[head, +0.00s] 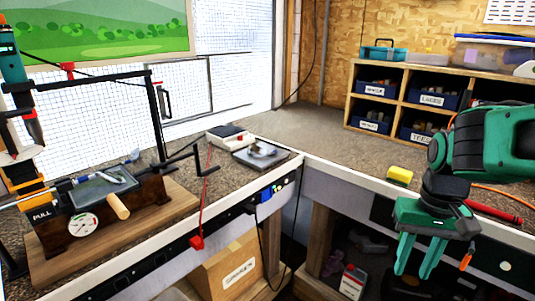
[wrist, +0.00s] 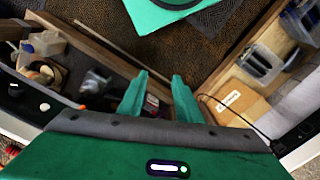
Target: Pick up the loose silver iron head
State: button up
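A small silver piece that looks like the loose iron head (head: 263,149) lies on a flat grey tray (head: 243,158) on the left bench, near the inner corner; its exact shape is too small to tell. My green gripper (head: 417,262) is at the right in the head view, in front of the right bench and well apart from the silver piece. Its two fingers point down with an empty gap between them. In the wrist view the gripper (wrist: 158,90) is also open and empty, and I cannot make out the iron head there.
A regripping rig (head: 98,195) with a clamped shaft stands on a wooden board at the left. A red cord (head: 205,190) hangs over the bench edge. A yellow sponge (head: 399,175) lies on the right bench. Labelled cubbies (head: 405,100) stand behind. A cardboard box (head: 233,265) is below.

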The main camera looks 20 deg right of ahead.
aim_at(253, 149)
jog(key=u, duration=0.15)
jog(key=i, duration=1.3)
jog(key=z, duration=0.3)
